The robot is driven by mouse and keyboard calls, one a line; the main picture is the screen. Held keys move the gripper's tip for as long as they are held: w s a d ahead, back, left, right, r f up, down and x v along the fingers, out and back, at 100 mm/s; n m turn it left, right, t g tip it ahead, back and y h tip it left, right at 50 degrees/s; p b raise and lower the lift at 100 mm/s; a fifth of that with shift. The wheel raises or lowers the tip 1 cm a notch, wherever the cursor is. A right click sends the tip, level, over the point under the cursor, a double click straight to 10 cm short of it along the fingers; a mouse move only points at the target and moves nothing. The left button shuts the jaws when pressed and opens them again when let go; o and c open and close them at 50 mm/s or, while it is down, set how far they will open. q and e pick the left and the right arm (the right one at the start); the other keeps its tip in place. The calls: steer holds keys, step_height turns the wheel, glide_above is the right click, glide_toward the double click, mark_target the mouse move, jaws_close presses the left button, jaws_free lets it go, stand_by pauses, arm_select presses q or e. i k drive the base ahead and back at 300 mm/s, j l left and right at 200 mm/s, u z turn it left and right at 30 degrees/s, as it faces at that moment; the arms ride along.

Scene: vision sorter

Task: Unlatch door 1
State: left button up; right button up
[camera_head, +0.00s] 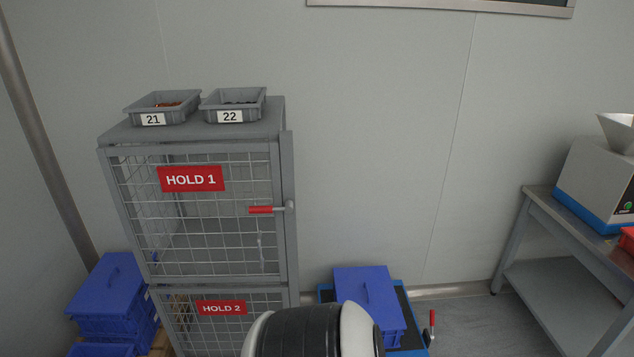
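The upper mesh door (210,235) of the grey cage cabinet carries a red sign (191,179) reading HOLD 1 and looks closed. Its latch handle (262,210) has a red grip. It lies level on the door's right side, reaching left from a grey pivot on the frame. The lower door has a red sign (222,307) reading HOLD 2. A dark and white rounded part at the bottom middle appears to be mine and covers part of the lower door. Neither gripper is in view.
Grey bins labelled 21 (153,119) and 22 (230,116) stand on the cabinet. Blue lidded crates stand at its left (108,285) and right (368,297). A grey bench (570,225) with a hopper machine is at the far right. Floor between is partly clear.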

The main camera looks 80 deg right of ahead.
mark_target(288, 208)
steer(key=z, duration=2.45)
steer(key=i+j+z, duration=0.1)
steer(key=z, duration=0.85)
